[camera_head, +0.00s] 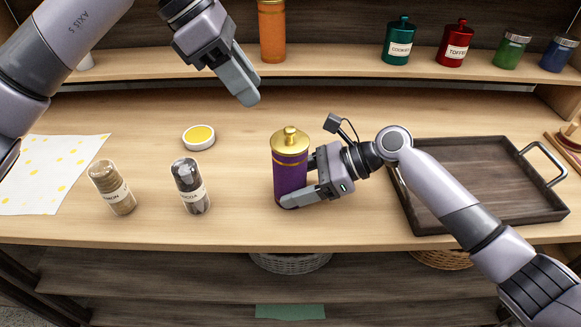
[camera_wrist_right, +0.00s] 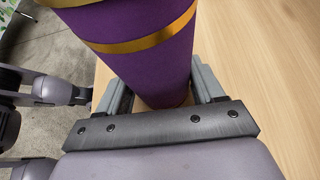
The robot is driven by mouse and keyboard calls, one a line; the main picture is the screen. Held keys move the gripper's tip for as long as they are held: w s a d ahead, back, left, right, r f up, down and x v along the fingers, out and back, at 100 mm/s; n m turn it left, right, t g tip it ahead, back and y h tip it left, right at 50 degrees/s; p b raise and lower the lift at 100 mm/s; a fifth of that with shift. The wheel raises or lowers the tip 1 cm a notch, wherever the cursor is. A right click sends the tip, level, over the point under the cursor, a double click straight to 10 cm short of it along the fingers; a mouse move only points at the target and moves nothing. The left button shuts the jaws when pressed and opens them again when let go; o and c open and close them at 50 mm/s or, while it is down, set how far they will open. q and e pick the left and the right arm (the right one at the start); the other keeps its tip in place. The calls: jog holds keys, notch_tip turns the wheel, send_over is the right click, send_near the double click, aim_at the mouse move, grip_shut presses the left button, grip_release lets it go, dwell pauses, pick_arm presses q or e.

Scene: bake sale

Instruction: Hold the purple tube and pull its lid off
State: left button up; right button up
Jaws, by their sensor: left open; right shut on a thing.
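The purple tube (camera_head: 290,176) stands upright on the wooden counter, with gold bands. Its gold lid (camera_head: 290,140) with a round knob sits on top. My right gripper (camera_head: 300,196) is shut around the lower part of the tube, from its right side. In the right wrist view the purple tube (camera_wrist_right: 145,55) stands between the two fingers of my right gripper (camera_wrist_right: 160,95); the lid is out of that view. My left gripper (camera_head: 250,98) is open and empty, above the counter, up and to the left of the lid and apart from it.
A cinnamon jar (camera_head: 112,188) and a cocoa shaker (camera_head: 190,186) stand left of the tube. A small yellow-topped tin (camera_head: 199,136) lies behind them. A dark tray (camera_head: 480,170) is at right. An orange tube (camera_head: 272,32) and several jars stand on the back shelf.

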aim_at(289, 128)
pick_arm(q)
jog(key=shift+m, duration=0.5)
jog(key=shift+s+d+r+x, duration=0.15)
jog(key=shift+d+x, duration=0.1)
jog(key=shift+x, duration=1.25)
jog(key=shift+s+d+r+x, duration=0.1)
jog(key=shift+s+d+x, duration=0.1)
jog(key=shift+x, duration=1.3)
jog(key=shift+s+d+r+x, duration=0.15)
jog(key=shift+d+x, duration=0.1)
jog(key=shift+x, duration=1.25)
grip_shut()
jog(key=shift+r, duration=0.15)
jog(key=shift+r, duration=2.95)
pick_arm(e)
jog(key=o, duration=0.9)
